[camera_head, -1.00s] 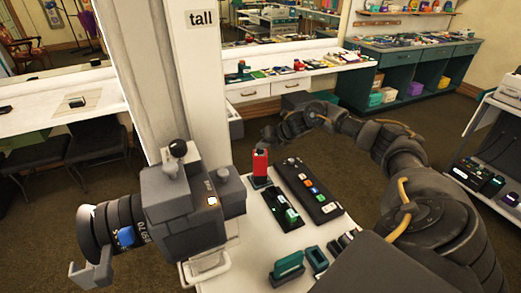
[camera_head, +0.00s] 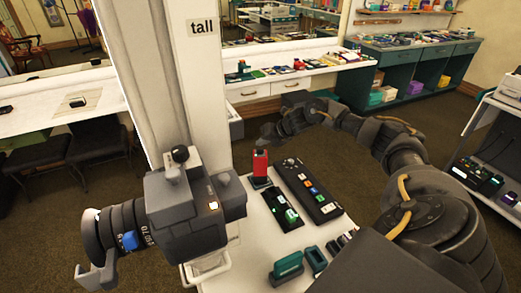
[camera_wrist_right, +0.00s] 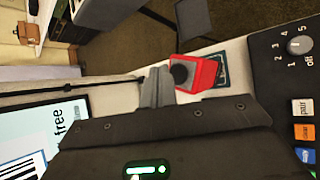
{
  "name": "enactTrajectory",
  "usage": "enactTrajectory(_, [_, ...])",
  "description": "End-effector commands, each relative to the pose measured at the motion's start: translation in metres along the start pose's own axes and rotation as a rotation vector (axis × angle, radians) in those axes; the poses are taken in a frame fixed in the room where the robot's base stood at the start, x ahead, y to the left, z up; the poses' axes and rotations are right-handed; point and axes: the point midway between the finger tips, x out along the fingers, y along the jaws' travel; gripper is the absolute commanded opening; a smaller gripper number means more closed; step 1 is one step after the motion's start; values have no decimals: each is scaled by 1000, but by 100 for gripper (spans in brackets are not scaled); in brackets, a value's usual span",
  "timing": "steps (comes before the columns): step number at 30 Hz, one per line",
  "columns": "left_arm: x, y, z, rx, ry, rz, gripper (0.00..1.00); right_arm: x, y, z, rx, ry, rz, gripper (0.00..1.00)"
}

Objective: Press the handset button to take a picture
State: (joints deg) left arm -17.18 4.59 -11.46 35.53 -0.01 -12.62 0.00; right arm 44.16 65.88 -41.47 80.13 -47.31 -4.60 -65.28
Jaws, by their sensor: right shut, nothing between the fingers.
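The red handset (camera_head: 260,163) stands upright on a dark base at the far left end of the white tabletop (camera_head: 240,262). In the right wrist view the red handset (camera_wrist_right: 205,74) shows a round black button (camera_wrist_right: 179,74) facing my fingers. My right gripper (camera_head: 268,140) is above and just behind the handset in the head view. In the wrist view its closed fingertips (camera_wrist_right: 160,72) are just left of the button, with nothing held; whether they touch it I cannot tell. A large grey camera (camera_head: 185,205) with a black lens stands at left. My left gripper is not in view.
A black panel with a knob and coloured buttons (camera_head: 308,190) lies right of the handset, with a smaller black device (camera_head: 283,212) beside it. A green stapler-like item (camera_head: 286,268) is nearer. A white post labelled tall (camera_head: 202,80) rises behind the camera.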

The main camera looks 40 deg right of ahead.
Motion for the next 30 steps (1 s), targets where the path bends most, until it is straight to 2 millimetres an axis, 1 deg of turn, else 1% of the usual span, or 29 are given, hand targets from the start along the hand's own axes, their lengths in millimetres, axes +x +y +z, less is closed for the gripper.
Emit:
enactTrajectory(1, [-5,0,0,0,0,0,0,-5,3,4,0,-1,0,0])
enactTrajectory(6, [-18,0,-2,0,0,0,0,-17,12,13,0,-2,0,0])
enactTrajectory(13, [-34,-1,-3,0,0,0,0,-32,23,23,0,-1,0,0])
enactTrajectory(30, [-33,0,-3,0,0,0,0,-32,23,24,0,-1,0,0])
